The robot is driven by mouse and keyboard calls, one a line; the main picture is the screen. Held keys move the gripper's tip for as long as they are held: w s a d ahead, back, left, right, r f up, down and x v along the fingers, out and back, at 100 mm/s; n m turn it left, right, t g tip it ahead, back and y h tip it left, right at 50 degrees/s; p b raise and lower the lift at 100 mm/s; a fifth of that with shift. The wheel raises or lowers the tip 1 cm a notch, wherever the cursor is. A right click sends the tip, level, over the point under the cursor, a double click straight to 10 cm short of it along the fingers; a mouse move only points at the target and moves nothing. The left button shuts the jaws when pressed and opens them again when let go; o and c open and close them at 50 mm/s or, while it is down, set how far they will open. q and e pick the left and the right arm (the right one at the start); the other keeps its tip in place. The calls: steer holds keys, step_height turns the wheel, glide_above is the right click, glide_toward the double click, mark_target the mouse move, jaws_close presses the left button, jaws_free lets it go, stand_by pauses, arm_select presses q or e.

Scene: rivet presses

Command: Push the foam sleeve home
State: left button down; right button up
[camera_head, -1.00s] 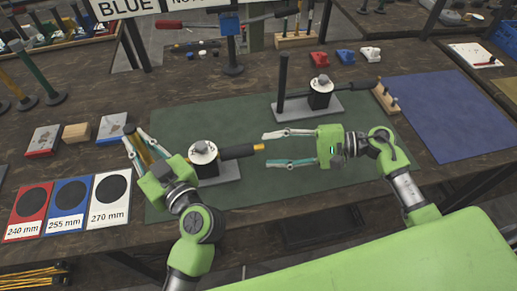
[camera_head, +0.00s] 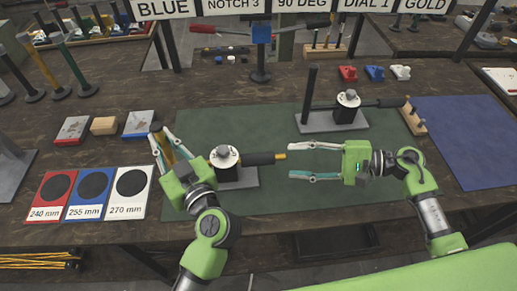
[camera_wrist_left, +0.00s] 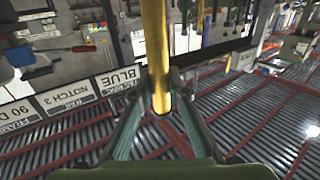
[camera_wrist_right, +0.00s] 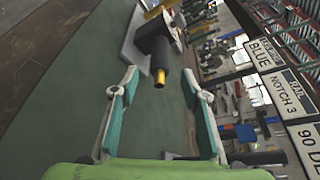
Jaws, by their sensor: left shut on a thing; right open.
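The near press (camera_head: 226,155) stands on a grey base plate on the green mat. A black foam sleeve (camera_head: 258,158) lies along its horizontal bar, with a short gold end (camera_head: 281,156) showing at the right; both also show in the right wrist view, the sleeve (camera_wrist_right: 160,52) and the gold end (camera_wrist_right: 160,78). My left gripper (camera_head: 167,150) is shut on the press's gold upright post (camera_wrist_left: 155,55), left of the press head. My right gripper (camera_head: 292,161) is open and empty, pointing left at the gold end, with its fingertips just right of it.
A far press (camera_head: 348,100) with a black post stands behind my right gripper. A wooden rack (camera_head: 412,118) is at the far press's right. Three labelled size cards (camera_head: 90,187) lie left of the green mat (camera_head: 275,125). The blue mat (camera_head: 470,140) is bare.

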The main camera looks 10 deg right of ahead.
arm_select(q)
steer(key=c, duration=1.9)
jaws_free()
steer(key=shift+s+d+f, duration=0.1)
steer(key=shift+s+d, duration=0.15)
steer(key=shift+s, duration=0.2)
steer(key=v, duration=1.1)
